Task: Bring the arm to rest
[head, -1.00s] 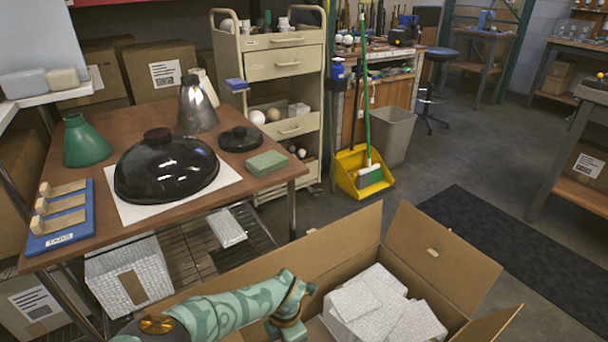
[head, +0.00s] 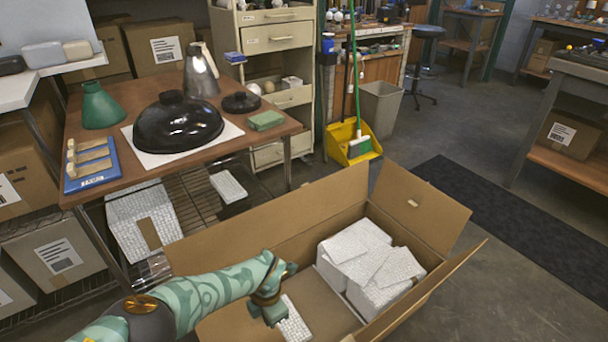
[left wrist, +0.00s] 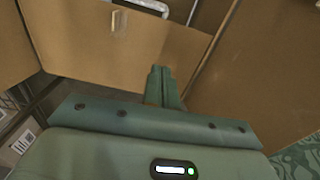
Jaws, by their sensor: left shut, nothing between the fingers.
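My left arm (head: 215,298), green with a leaf pattern, reaches in from the bottom left of the head view. My left gripper (head: 272,312) is over the left part of the open cardboard box (head: 330,302), pointing down. In the left wrist view its two fingers (left wrist: 162,84) are together, shut and empty, with brown box walls behind them. A white textured packet (head: 293,322) shows beside the gripper in the box, partly hidden by it. My right gripper is not in view.
Several white packets (head: 372,262) fill the right part of the box; its flaps (head: 420,204) stand open. Behind it is a brown table (head: 225,150) with a black dome shade (head: 178,125), a green shade (head: 100,106) and a blue tray (head: 91,166). A dark mat (head: 490,215) lies right.

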